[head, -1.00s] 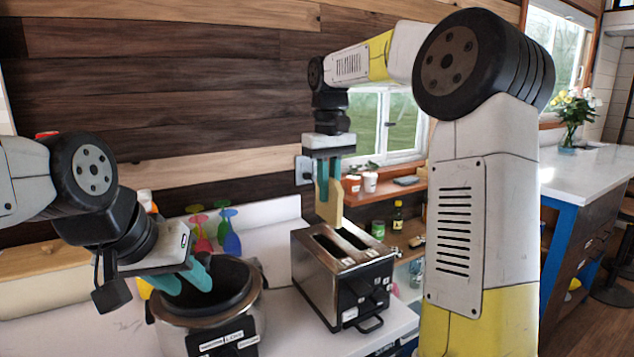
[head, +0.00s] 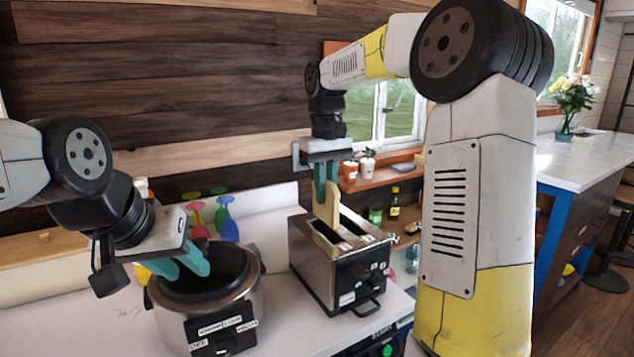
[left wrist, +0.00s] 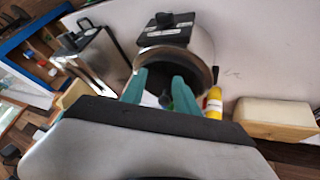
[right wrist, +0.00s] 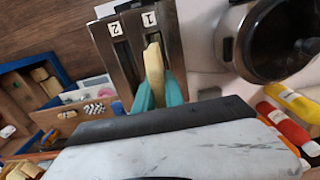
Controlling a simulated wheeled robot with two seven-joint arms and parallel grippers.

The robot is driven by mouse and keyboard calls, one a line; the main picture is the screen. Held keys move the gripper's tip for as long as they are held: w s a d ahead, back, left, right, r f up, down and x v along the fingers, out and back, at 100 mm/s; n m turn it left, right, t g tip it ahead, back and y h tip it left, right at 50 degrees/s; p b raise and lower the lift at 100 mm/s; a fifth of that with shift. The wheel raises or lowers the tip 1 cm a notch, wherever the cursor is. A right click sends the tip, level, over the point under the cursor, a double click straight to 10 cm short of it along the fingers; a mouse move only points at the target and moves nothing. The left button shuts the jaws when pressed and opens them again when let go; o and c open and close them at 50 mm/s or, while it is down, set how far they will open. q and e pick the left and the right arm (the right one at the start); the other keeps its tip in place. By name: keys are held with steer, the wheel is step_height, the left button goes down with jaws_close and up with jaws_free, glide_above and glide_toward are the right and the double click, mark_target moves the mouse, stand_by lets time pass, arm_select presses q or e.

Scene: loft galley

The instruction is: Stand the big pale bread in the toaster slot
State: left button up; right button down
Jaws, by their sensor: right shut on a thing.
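The big pale bread (head: 331,205) is upright over the silver toaster (head: 313,272). My right gripper (head: 326,190) is shut on its upper part. The bread's lower end is at the toaster's top; how deep it sits is hard to tell. In the right wrist view the bread (right wrist: 153,62) lines up with the slot marked 1, and the slot marked 2 beside it looks empty. My left gripper (head: 182,267) is open and empty above the pot; its two fingers stand apart in the left wrist view (left wrist: 160,88).
A dark-lined cooker pot (head: 245,284) stands left of the toaster on the white counter. Coloured utensils (head: 222,215) stand behind it. A shelf with cups (head: 367,166) and a dark bottle (head: 395,203) are right of the toaster. A wooden wall is behind.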

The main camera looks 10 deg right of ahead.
mark_target(325, 213)
steer(key=shift+f, duration=3)
steer(key=c, duration=1.3)
jaws_free()
steer(key=shift+c, duration=0.2)
steer(key=shift+r, duration=0.1)
